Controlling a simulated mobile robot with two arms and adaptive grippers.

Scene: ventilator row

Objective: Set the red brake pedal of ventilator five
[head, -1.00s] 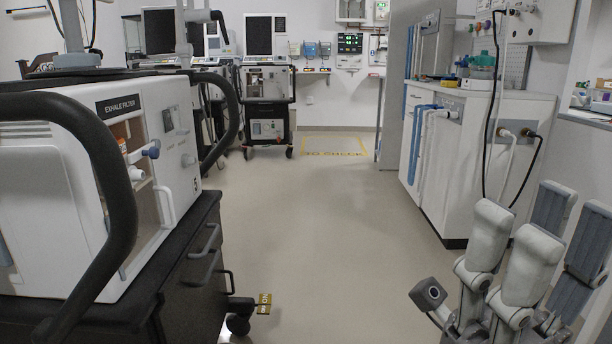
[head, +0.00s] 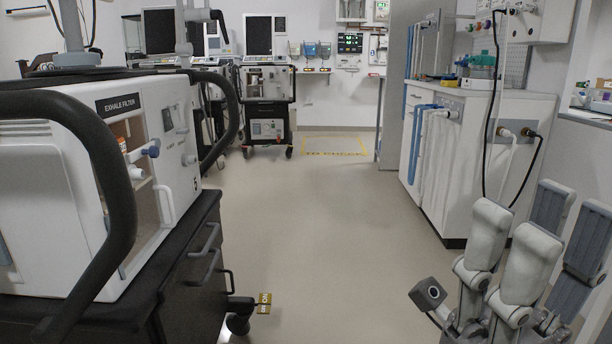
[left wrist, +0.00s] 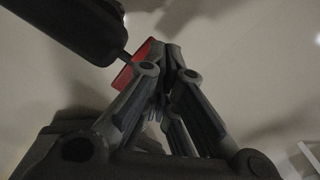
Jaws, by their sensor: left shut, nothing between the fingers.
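The ventilator (head: 160,180) with the "EXHALE FILTER" label and a small 5 on its front stands on a dark cart (head: 190,270) at the near left in the head view. A black caster (head: 238,324) and a yellow tag (head: 264,303) show at its base. In the left wrist view the red pedal (left wrist: 128,74) sticks out beside a black caster part (left wrist: 75,30). My left gripper (left wrist: 160,60) is shut and empty, its fingertips right at the pedal and partly covering it; contact is unclear. My right gripper (head: 545,225) is open and empty at the lower right.
A white cabinet (head: 465,165) with hoses and cables stands on the right. More ventilators (head: 267,90) stand at the back. The floor (head: 320,230) between is clear, with a yellow marked area (head: 335,146) at the far wall.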

